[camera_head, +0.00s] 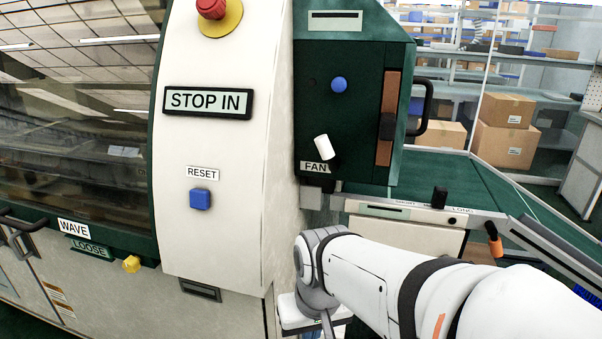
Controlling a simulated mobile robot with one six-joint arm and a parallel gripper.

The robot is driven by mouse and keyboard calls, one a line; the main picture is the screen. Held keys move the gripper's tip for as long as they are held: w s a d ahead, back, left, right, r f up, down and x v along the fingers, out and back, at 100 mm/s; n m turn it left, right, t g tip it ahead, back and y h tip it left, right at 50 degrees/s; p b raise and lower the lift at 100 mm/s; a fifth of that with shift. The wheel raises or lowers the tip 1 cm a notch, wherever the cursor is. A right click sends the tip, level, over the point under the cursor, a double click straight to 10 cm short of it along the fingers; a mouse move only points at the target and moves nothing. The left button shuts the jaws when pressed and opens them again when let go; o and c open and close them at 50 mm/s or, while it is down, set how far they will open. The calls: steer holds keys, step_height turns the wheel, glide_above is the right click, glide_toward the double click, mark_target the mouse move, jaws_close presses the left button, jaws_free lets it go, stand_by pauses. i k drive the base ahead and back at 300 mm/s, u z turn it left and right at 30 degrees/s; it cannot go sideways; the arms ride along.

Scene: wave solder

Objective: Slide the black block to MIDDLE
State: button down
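A black block (440,197) stands upright on a grey rail (375,208) right of centre. Small labels run along the rail on both sides of the block; they are too small to read surely, though the one on the right looks like LONG. I cannot make out the word MIDDLE. Another dark block (387,126) sits on a vertical orange-brown strip (391,90) on the green panel. My arm reaches in from the lower right, in front of and below the rail. Its wrist bends down at the bottom centre, and my gripper's fingertips do not show.
The green panel (345,60) carries a blue button (339,84) and a white FAN lever (322,147). A red stop button (211,8) and a blue RESET button (200,199) are on the white column. An orange-handled part (494,246) hangs at the rail's right end.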

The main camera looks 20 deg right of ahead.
mark_target(439, 198)
steer(key=u, duration=1.65)
steer(key=k, duration=1.4)
steer(key=z, duration=1.55)
steer(key=i, duration=1)
steer(key=z, duration=0.1)
